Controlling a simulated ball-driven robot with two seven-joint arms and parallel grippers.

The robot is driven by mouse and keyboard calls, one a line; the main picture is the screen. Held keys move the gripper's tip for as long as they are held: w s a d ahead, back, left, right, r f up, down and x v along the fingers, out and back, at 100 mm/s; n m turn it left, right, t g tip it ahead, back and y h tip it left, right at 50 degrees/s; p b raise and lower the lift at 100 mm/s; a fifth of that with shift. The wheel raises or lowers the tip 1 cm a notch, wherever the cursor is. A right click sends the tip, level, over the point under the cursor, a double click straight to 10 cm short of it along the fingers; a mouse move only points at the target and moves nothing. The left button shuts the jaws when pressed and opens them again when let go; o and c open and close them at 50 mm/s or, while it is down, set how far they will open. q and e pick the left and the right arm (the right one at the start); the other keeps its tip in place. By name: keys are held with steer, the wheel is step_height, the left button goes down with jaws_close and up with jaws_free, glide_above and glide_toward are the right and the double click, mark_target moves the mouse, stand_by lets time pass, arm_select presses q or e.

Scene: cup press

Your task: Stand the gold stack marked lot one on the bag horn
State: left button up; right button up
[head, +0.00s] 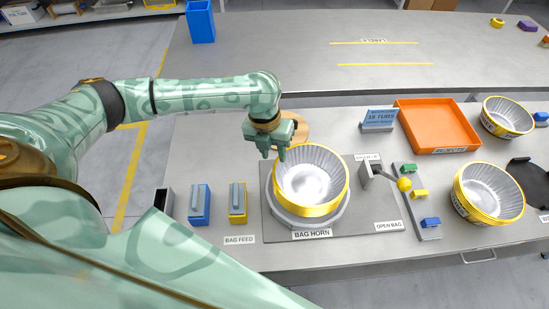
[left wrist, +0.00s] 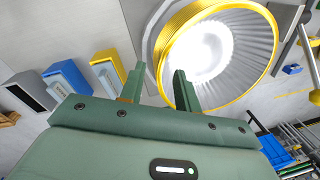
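A gold-rimmed stack of silvery fluted cups (head: 318,208) stands upright, mouth up, on the grey base marked BAG HORN (head: 282,217). It also shows large in the left wrist view (left wrist: 172,42). I cannot read a lot mark on it. My left gripper (head: 274,155) is at the stack's far left rim, pointing down. In the left wrist view its fingers (left wrist: 158,84) are apart, one outside the rim and one over the mouth side. I see no clear grip; contact cannot be told. My right gripper is not in view.
Another gold stack (head: 490,192) and a gold-rimmed cup (head: 508,117) stand at right. An orange REJECTS tray (head: 440,128) lies behind. A lever with a yellow knob (head: 404,184) stands right of the horn. Blue (head: 199,206) and yellow (head: 237,204) holders stand left.

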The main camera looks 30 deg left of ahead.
arm_select(q)
step_height(320, 180, up, 7)
steer(key=a+p, duration=0.1)
steer(key=shift+r+p, duration=0.15)
steer(key=shift+p, duration=0.25)
